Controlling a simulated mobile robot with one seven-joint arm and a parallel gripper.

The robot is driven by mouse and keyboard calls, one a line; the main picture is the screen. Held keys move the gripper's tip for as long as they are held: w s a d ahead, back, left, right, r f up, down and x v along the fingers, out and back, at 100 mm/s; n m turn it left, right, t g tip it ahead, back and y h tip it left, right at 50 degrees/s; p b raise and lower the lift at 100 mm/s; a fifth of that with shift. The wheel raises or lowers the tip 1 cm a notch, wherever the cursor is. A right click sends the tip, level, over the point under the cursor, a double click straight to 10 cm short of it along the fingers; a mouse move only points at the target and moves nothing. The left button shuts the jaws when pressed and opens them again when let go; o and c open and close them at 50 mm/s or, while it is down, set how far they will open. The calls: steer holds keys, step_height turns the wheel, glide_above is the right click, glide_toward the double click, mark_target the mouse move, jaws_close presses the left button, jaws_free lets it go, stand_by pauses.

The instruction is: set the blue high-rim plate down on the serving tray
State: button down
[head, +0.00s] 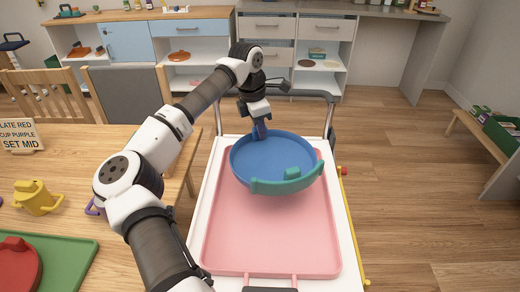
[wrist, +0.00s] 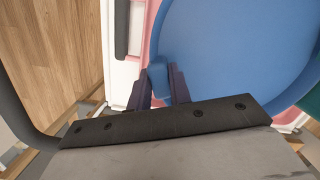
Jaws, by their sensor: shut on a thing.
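The blue high-rim plate (head: 272,155) has a teal raised band along its near rim. It is over the back half of the pink serving tray (head: 265,240); I cannot tell whether it touches the tray or hangs just above it. My gripper (head: 261,130) is at the plate's far edge. In the wrist view, my gripper's fingers (wrist: 160,88) are shut on a small blue tab at the edge of the plate (wrist: 225,50). The plate hides the tray's back part, and the tray's near part is bare.
The tray lies on a white cart (head: 349,265) with a dark rail behind.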

steer(key=shift+f+p, duration=0.35)
steer(key=shift+f, duration=3.45)
steer(key=c, duration=1.6)
jaws_free()
steer(key=shift+f, duration=0.15)
steer(key=shift+o, duration=0.2)
steer(key=r, duration=0.4)
steer(key=a+r, duration=0.1)
steer(key=r, duration=0.3)
steer(key=r+b, duration=0.1)
steer(key=r, duration=0.3)
steer(key=shift+s+a, duration=0.3)
steer(key=shift+a, duration=0.1)
steer(key=shift+r, duration=0.15)
